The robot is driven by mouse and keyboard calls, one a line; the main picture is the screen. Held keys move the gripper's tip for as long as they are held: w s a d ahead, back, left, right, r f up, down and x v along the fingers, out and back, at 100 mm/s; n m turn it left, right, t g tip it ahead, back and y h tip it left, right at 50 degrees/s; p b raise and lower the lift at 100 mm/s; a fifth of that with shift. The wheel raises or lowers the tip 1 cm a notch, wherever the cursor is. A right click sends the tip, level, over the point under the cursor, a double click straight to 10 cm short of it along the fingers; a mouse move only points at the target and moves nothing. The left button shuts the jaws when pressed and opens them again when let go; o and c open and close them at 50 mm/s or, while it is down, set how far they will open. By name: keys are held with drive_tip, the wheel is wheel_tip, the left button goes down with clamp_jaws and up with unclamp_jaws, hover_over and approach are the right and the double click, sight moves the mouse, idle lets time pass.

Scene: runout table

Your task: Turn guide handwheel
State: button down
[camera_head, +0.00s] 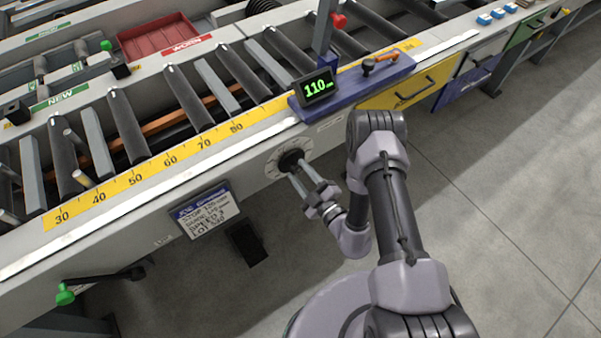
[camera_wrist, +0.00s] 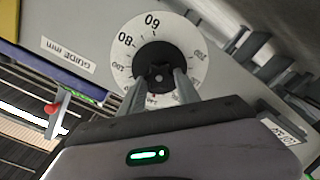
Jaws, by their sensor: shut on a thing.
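The guide handwheel (camera_head: 290,160) is a small black knob on the front face of the table. A white numbered dial (camera_head: 273,166) surrounds it. In the wrist view the knob (camera_wrist: 158,70) sits at the centre of the dial (camera_wrist: 126,57), where 60 and 80 are readable. My gripper (camera_head: 299,169) reaches the knob from the front. Its two fingers (camera_wrist: 161,82) are shut on the knob, one on each side. The fingers and palm hide the dial's lower part. A label reading GUIDE mm (camera_wrist: 68,62) is beside the dial.
A display (camera_head: 318,88) reads 110 on a blue block above the handwheel. A job card (camera_head: 207,212) hangs left of it; its small print is hard to read. A green-tipped lever (camera_head: 66,294) sticks out lower left. Yellow (camera_head: 408,92) and blue drawers lie right. Open floor is in front.

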drive_tip(key=shift+w+r, duration=0.1)
idle(0.4)
drive_tip(key=c, duration=0.9)
unclamp_jaws()
